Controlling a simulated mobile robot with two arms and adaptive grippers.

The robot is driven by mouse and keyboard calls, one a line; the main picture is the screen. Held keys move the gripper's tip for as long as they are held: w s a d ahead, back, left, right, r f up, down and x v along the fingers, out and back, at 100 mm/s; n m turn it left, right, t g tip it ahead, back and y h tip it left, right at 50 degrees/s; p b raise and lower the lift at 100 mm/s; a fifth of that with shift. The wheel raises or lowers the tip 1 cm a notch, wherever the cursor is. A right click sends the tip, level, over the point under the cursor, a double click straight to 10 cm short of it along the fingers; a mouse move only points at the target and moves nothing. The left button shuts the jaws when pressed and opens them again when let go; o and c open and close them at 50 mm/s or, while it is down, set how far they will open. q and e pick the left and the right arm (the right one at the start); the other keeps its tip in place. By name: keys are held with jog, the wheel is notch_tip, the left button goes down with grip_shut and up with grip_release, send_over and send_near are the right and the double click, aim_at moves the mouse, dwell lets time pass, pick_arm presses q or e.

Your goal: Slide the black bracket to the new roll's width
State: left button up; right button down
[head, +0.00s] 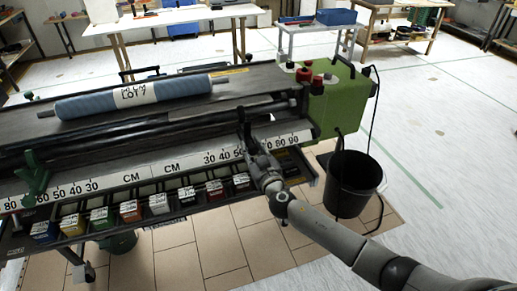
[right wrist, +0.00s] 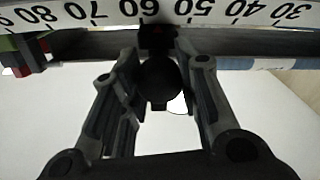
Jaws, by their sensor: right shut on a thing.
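The black bracket (head: 243,122) stands on the front rail of the pasting machine, on the right half of the scale (head: 190,159). My right gripper (head: 258,172) is at the bracket, in front of the scale. In the right wrist view its two fingers (right wrist: 160,88) are shut around the bracket's round black knob (right wrist: 160,78). There the bracket lies between the upside-down 60 and 50 marks; the angle makes the exact reading uncertain. The new roll (head: 130,98), blue with a white label, lies across the machine top. My left gripper is not in view.
A green bracket (head: 33,178) stands at the scale's left end. A green housing (head: 340,102) with red knobs is at the machine's right end. Several coloured boxes (head: 131,211) line the shelf below the scale.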

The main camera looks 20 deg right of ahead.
jog(key=a, duration=0.3)
jog(key=shift+a, duration=0.25)
jog(key=c, duration=1.1)
grip_release()
jog(key=shift+o, duration=0.2)
jog(key=shift+s+d, duration=0.1)
jog(key=s, duration=1.2)
jog(key=shift+d, duration=0.45)
